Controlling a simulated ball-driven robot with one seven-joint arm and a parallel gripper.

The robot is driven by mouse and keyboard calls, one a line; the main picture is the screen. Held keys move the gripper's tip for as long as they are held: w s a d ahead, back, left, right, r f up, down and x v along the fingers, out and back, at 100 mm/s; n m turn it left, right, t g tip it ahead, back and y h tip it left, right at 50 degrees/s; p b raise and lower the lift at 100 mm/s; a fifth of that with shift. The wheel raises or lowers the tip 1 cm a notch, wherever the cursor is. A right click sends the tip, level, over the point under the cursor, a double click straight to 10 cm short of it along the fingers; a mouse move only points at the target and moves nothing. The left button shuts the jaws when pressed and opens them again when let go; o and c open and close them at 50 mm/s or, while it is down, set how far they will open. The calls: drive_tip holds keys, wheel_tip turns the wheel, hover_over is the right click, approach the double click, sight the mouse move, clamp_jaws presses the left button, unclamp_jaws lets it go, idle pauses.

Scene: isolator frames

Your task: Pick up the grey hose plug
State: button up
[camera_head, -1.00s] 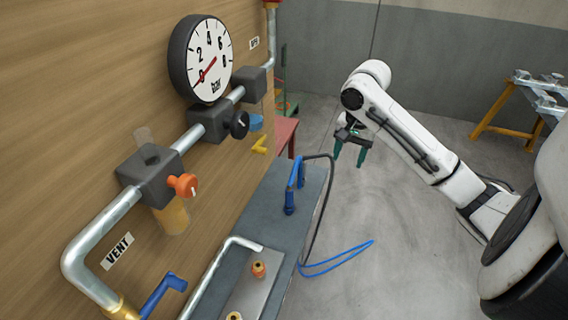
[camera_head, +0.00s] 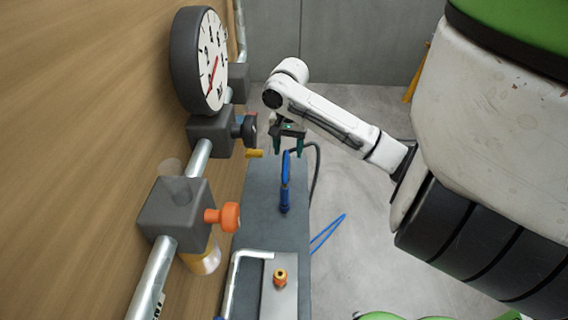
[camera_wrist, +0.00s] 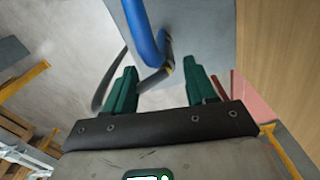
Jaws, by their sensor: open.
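A dark grey hose (camera_head: 317,165) curves off the far right edge of the grey bench. In the wrist view the grey hose (camera_wrist: 154,80) bends up to a dark band near a thicker blue hose (camera_wrist: 141,30); I cannot clearly tell the plug from the hose. The blue hose piece (camera_head: 285,180) stands upright on the bench and partly hides this spot in the head view. My gripper (camera_head: 288,150) is open at the bench's far end. In the wrist view its green fingers (camera_wrist: 160,70) lie either side of the grey hose in the picture; no contact is visible.
A wooden panel with a gauge (camera_head: 213,65), pipes and an orange knob (camera_head: 229,217) stands along the left. A plate with a brass fitting (camera_head: 280,278) and a bent metal pipe (camera_head: 252,254) are on the near bench (camera_head: 262,215).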

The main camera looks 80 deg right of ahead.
sight(286, 155)
drive_tip(key=shift+w+d+f+p, duration=0.15)
drive_tip(key=shift+f+p, duration=0.1)
drive_tip(key=shift+f, duration=1.25)
drive_tip(key=shift+w+d+f+p, duration=0.15)
drive_tip(key=shift+f+p, duration=0.1)
drive_tip(key=shift+f, duration=1.2)
drive_tip(key=shift+a, duration=0.1)
clamp_jaws()
